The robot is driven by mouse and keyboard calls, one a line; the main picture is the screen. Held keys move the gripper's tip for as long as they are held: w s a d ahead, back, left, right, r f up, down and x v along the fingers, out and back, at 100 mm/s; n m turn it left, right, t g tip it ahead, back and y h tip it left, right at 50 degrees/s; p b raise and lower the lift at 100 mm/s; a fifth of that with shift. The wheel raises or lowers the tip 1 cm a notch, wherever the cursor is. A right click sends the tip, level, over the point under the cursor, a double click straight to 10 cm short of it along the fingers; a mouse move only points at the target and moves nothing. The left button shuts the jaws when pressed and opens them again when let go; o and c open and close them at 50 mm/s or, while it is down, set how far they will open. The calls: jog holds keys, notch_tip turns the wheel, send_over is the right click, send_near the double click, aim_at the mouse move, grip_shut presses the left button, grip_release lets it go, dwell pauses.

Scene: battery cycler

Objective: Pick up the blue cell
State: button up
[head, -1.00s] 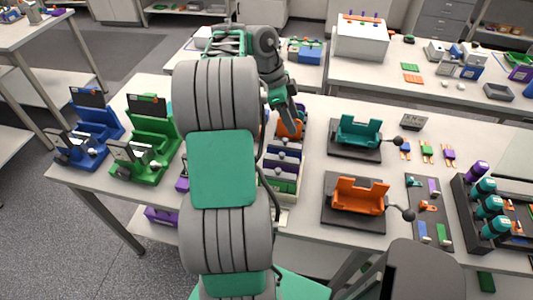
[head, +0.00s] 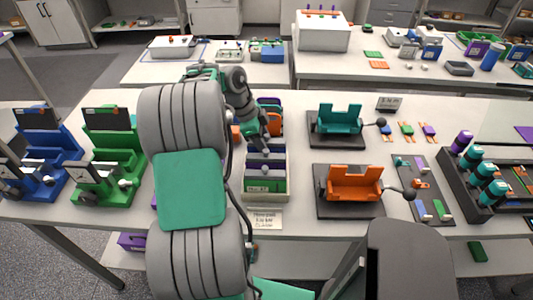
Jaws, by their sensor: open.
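My gripper (head: 264,147) is small and partly hidden by my own arm. It points down over the far part of a light tray (head: 266,199) that holds several upright flat cells in a row. The cells I can make out include dark blue-purple ones (head: 266,160) and an orange one (head: 275,122). A green block (head: 263,186) shows at the tray's front. I cannot tell for sure which cell is the blue one. A small blue piece (head: 421,209) also lies on a dark mat at the right. No cell shows between the jaws.
A blue fixture (head: 40,150) and a green fixture (head: 108,150) stand at the left. A teal cradle (head: 340,120) and an orange cradle (head: 355,185) stand right of the tray. A dark rack (head: 459,182) with teal-capped cylinders is at the far right. A printed card (head: 265,219) lies before the tray.

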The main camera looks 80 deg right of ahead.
jog(key=shift+s+f, duration=0.1)
jog(key=shift+f, duration=0.15)
grip_shut()
dwell(0.3)
jog(key=shift+d+r, duration=0.1)
dwell(0.8)
